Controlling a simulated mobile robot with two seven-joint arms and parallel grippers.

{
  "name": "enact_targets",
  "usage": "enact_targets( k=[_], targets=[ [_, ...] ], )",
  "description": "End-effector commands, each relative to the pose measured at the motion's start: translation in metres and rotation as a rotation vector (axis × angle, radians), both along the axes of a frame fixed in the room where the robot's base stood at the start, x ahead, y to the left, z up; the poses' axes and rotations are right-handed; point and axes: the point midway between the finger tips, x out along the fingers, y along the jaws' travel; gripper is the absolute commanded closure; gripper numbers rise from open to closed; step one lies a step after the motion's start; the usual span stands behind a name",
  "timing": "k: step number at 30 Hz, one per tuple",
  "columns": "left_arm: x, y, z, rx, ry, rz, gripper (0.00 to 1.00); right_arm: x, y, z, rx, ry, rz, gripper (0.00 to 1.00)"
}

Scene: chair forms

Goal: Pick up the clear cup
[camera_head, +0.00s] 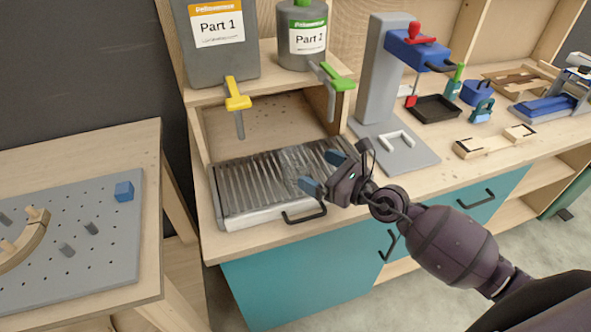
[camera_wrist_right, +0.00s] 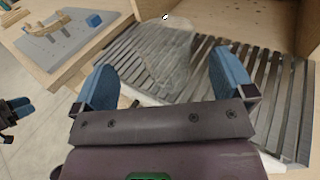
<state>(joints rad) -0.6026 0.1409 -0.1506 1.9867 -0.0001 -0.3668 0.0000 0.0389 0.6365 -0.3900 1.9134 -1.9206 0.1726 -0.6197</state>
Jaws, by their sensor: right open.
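The clear cup (camera_head: 297,160) is transparent and stands on the ribbed metal drip tray (camera_head: 232,214); its outline is faint. My right gripper (camera_head: 324,172) is open, its blue fingertips just to the right of the cup in the head view. In the right wrist view the cup (camera_wrist_right: 168,52) shows beyond and between the two spread fingers (camera_wrist_right: 165,75). No grip on the cup shows; whether a finger touches it I cannot tell. A dark part with blue fingers, apparently my left gripper (camera_wrist_right: 17,106), shows at the left edge of the right wrist view; its opening is unclear.
Above the drip tray are a "Part 1" container (camera_head: 222,50) with a yellow tap (camera_head: 236,95) and a "Part 2" container (camera_head: 302,40) with a green tap (camera_head: 337,78). A grey press stand (camera_head: 378,75) rises on the right. A pegboard table (camera_head: 110,215) stands at left.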

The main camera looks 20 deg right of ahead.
Motion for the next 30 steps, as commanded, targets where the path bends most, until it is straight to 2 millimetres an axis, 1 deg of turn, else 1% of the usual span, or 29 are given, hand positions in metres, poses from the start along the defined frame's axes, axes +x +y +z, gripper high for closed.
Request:
enact_targets(
  k=[3,8,15,18,22,28,29,30],
  targets=[
    [0.001,0.000,0.002,0.000,-0.002,0.000,0.57,0.008,0.006,0.000,0.002,0.001,0.001,0.00],
    [0.000,0.000,0.003,0.000,-0.001,0.000,0.57,0.015,0.011,0.000,0.001,0.000,0.001,0.00],
    [-0.001,0.001,0.005,0.000,0.002,0.000,0.57,0.042,0.025,-0.001,0.002,0.000,0.000,0.00],
    [-0.001,0.001,0.005,0.001,0.003,0.001,0.57,0.050,0.032,-0.003,0.002,0.002,0.000,0.00],
    [-0.002,0.001,0.004,0.001,0.006,0.001,0.57,0.055,0.035,-0.003,0.002,0.002,0.000,0.00],
    [-0.004,0.001,0.003,0.001,0.009,0.002,0.57,0.055,0.035,-0.003,0.002,0.002,0.000,0.00],
    [-0.004,0.001,0.003,0.001,0.009,0.002,0.57,0.055,0.035,-0.003,0.002,0.002,0.000,0.03],
    [-0.004,0.001,0.003,0.001,0.009,0.002,0.57,0.055,0.035,-0.003,0.002,0.002,0.000,0.09]
  ],
)
